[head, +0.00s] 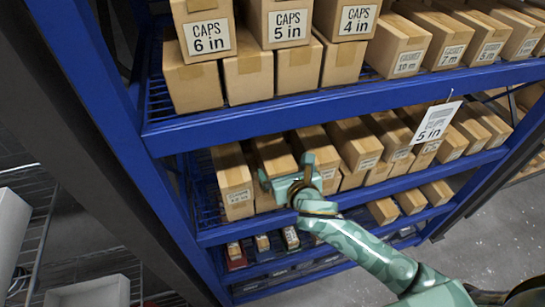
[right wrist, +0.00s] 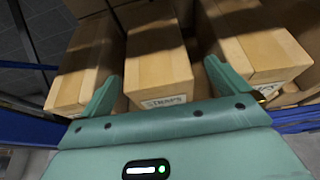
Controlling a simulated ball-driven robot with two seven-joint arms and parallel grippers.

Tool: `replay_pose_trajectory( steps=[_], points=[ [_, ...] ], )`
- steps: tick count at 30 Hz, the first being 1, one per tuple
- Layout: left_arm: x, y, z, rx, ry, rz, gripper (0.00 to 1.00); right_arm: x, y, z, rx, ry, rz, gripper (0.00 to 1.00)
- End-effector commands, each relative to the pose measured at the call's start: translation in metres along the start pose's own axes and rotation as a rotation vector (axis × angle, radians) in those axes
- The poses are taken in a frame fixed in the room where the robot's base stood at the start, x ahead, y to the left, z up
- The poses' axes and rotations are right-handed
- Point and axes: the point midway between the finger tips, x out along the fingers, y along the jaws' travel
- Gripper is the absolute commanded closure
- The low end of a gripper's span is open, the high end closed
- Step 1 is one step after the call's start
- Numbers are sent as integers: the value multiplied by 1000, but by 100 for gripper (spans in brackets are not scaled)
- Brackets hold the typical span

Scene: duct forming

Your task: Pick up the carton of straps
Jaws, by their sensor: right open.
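The carton of straps (right wrist: 158,65) is a brown box with a tape seam and a "STRAPS" label on its front, in the middle of the right wrist view. In the head view its top (head: 272,152) shows on the middle shelf, with its front hidden behind my gripper. My right gripper (head: 278,183) is at the front of this carton. In the right wrist view the open fingers (right wrist: 161,78) stand one to each side of the carton's front end, with nothing gripped. I cannot tell whether they touch it. My left gripper is not in view.
Neighbouring cartons stand close on the left (right wrist: 88,60) and right (right wrist: 255,45). The blue upper shelf beam (head: 330,105) runs above, and a blue post (head: 100,95) stands at the left. A hanging "5 in" tag (head: 436,121) is to the right. Smaller boxes fill the shelves below.

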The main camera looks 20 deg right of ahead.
Motion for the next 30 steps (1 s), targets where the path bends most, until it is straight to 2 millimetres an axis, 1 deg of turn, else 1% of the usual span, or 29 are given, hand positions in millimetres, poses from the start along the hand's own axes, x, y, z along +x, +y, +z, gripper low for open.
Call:
replay_pose_trajectory(
  steps=[5, 9, 12, 15, 20, 21, 23, 24, 26, 27, 30],
  points=[
    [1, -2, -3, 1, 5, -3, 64, 15, 1, -2, 0, 1, 0, 0],
    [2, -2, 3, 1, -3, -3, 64, 39, 4, -8, 1, 2, 0, 0],
    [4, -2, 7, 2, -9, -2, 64, 52, 3, -7, 0, 0, 0, 0],
    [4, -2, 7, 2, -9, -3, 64, 58, 3, -7, -2, 0, -1, 0],
    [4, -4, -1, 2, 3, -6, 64, 58, 3, -7, -1, 0, 0, 0],
    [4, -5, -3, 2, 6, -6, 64, 58, 3, -7, -1, 0, 0, 3],
    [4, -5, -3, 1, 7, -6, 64, 58, 3, -7, -1, 0, 0, 19],
    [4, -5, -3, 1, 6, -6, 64, 58, 3, -7, -1, 1, 0, 31],
    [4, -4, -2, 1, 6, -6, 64, 58, 3, -7, -1, 0, 0, 47],
    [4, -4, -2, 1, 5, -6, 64, 58, 3, -7, -1, 0, 0, 58],
    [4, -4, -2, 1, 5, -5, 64, 58, 3, -5, -1, -3, 1, 57]
  ],
)
